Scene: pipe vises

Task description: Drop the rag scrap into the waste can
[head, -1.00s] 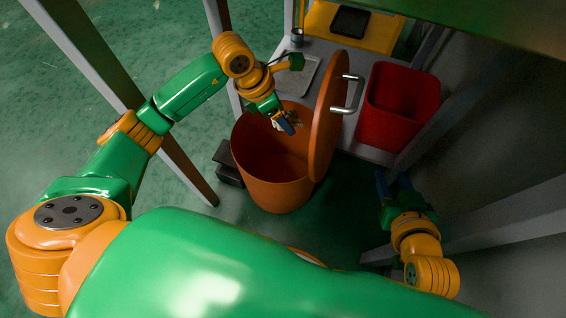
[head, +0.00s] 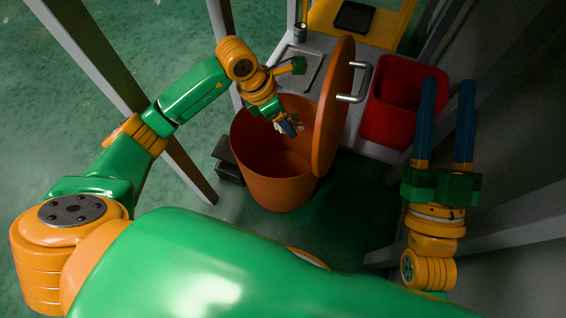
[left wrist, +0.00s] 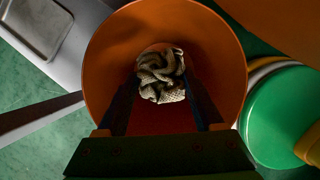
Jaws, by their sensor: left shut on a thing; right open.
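The waste can (head: 268,190) is an orange round can with its lid (head: 332,110) raised on the right side, a metal handle (head: 357,83) on it. My left gripper (head: 290,126) is over the can's open mouth, shut on the rag scrap (head: 297,121). In the left wrist view the rag scrap (left wrist: 162,75) is a crumpled beige cloth between the fingertips, with the orange can (left wrist: 105,60) interior around and behind it. My right gripper (head: 444,122) is open and empty, its two blue fingers pointing up the picture, right of the can and near the red bin.
A red bin (head: 385,128) stands right of the lid. Behind are a grey surface with a metal tray (head: 298,68), a small cup (head: 300,32) and a yellow tray holding a black item (head: 354,17). A dark box (head: 228,165) sits left of the can. Grey posts stand around.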

